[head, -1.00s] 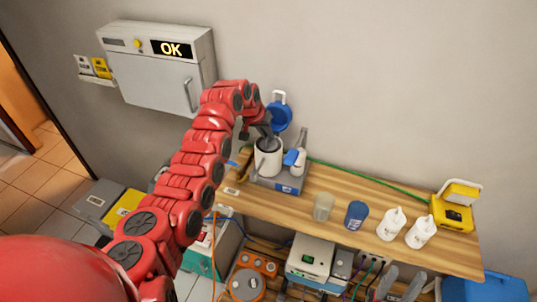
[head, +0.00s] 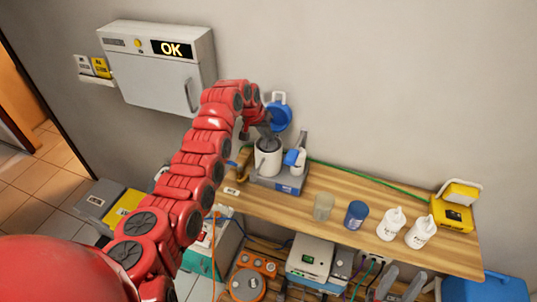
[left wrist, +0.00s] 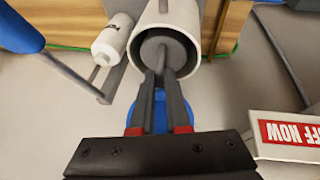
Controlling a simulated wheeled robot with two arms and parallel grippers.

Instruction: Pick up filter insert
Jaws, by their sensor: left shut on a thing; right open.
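The filter insert (left wrist: 164,48) is a grey round piece with a thin stem, seated inside a white cylindrical canister (head: 267,160). The canister's open rim also shows in the left wrist view (left wrist: 200,12). My left gripper (left wrist: 162,76) reaches over the canister from above, and its two grey fingers are shut on the insert's stem. In the head view, my left gripper (head: 268,138) hides most of the insert. Two grey fingers at the bottom edge appear to be my right gripper (head: 399,284), open and empty, away from the canister.
The canister stands on a grey-blue base (head: 280,183) on a wooden shelf (head: 290,207). A raised blue lid (head: 281,116) is behind it and a white bottle (head: 295,160) beside it. To the right are a clear cup (head: 323,206), blue cup (head: 356,214) and white bottles (head: 391,224).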

